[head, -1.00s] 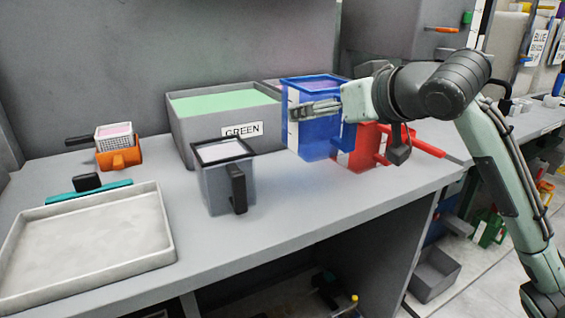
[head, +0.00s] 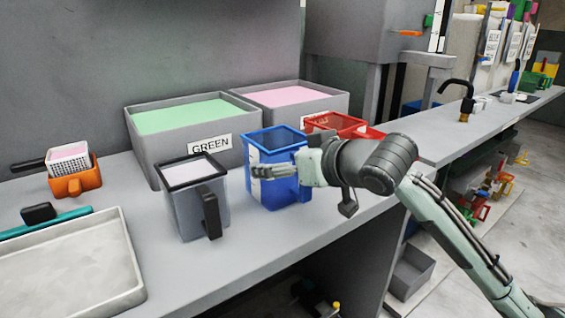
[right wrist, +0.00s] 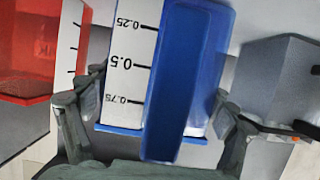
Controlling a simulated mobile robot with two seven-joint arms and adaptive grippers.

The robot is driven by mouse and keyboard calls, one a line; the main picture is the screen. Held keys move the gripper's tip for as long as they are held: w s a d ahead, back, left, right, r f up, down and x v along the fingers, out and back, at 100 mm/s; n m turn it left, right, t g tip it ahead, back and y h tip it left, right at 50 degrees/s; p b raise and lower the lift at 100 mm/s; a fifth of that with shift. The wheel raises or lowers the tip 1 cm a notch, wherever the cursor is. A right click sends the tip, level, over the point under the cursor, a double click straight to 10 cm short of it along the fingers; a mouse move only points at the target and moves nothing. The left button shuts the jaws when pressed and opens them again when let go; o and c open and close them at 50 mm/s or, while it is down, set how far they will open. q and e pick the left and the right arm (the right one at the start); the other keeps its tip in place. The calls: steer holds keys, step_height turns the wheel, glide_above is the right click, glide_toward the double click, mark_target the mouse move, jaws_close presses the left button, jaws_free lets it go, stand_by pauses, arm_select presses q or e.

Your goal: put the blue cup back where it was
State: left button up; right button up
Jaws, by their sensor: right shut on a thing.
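The blue cup (head: 263,192) stands upright at the middle of the bench, in front of the gap between the green bin and the red cup. My right gripper (head: 275,171) is shut on it from the right. In the right wrist view the blue cup (right wrist: 198,60) shows its white scale strip and its handle, with a finger of my right gripper (right wrist: 155,98) on each side. Its base looks at or very near the bench top; I cannot tell whether it touches. My left gripper is not in view.
A clear grey cup (head: 187,205) stands close on the left. The red cup (head: 372,133) is behind on the right. The green-filled bin (head: 165,150) and pink-filled bin (head: 335,102) stand behind. A pale tray (head: 125,262) lies at front left. The bench edge is close in front.

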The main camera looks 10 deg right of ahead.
steer(key=shift+f, duration=0.2)
steer(key=o, duration=1.1)
steer(key=shift+f, duration=0.1)
steer(key=shift+c, duration=0.2)
